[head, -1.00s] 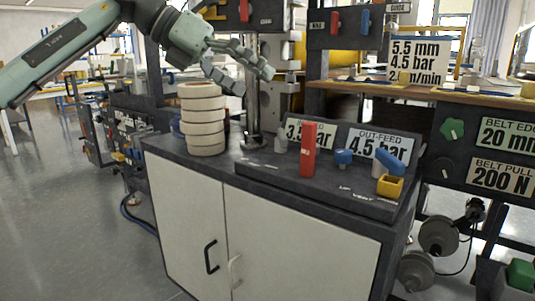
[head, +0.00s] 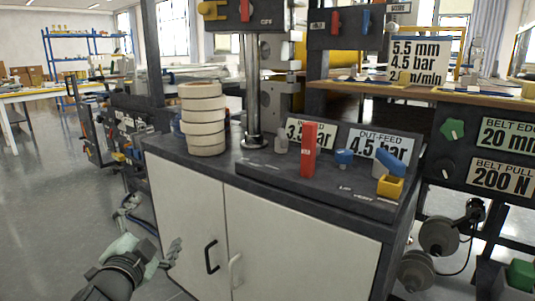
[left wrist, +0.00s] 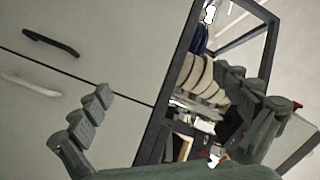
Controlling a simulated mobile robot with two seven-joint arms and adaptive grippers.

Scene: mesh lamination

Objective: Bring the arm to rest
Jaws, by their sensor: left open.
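My left gripper (head: 152,230) is low at the left in the head view, in front of the cabinet's left door and below the worktop. Its fingers are spread open, with nothing between them. In the left wrist view my left gripper (left wrist: 164,84) shows its jointed fingers apart, with the cabinet doors behind. My right gripper is not in view.
The grey cabinet (head: 290,235) has a black handle (head: 211,257) and a pale handle (head: 235,270). On its dark top stand a stack of pale rolls (head: 204,120), a metal post (head: 252,90) and a red lever (head: 308,150). Open floor (head: 60,215) lies at the left.

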